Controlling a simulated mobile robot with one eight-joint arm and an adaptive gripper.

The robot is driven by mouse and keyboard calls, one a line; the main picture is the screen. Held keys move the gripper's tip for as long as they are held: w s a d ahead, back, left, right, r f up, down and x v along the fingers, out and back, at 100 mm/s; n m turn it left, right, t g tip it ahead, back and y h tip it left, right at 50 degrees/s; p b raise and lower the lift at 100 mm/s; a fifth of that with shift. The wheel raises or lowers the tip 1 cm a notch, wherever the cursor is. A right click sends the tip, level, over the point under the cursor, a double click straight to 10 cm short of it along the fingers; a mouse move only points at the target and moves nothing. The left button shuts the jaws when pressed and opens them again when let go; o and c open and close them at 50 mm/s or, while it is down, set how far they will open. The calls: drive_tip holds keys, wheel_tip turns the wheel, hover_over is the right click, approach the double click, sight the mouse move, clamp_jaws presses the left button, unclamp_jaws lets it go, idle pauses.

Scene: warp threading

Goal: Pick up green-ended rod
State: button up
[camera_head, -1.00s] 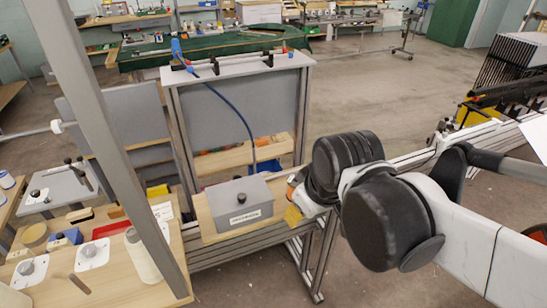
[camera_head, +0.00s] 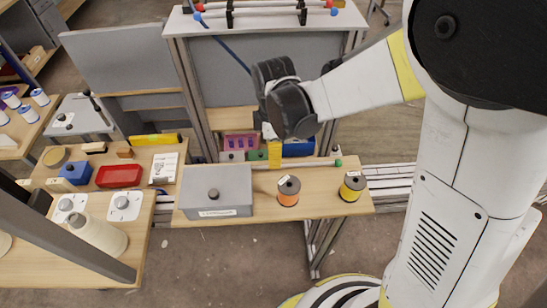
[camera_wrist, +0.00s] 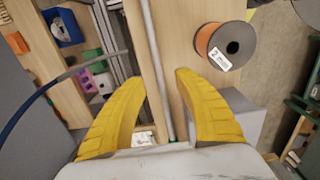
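The green-ended rod (camera_head: 310,163) lies along the back of the wooden bench, its green tip (camera_head: 338,162) pointing right. Its left part runs behind the grey box and my gripper. My gripper (camera_head: 274,155) points down over the rod, with a yellow finger showing in the head view. In the wrist view my gripper (camera_wrist: 154,77) is open, with a yellow finger on each side of the grey rod (camera_wrist: 153,50). I see no finger contact with the rod.
A grey lidded box (camera_head: 216,190), an orange spool (camera_head: 288,190) and a yellow spool (camera_head: 352,186) stand on the bench (camera_head: 325,200). The orange spool (camera_wrist: 222,42) is near the right finger. Red- and blue-ended rods (camera_head: 265,12) rest on the stand above.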

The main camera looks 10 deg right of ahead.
wheel_tip(320, 180, down, 6)
drive_tip(key=shift+w+d+r+b, duration=0.1)
drive_tip(key=shift+w+r+b, duration=0.05)
drive_tip(key=shift+b, duration=0.75)
clamp_jaws()
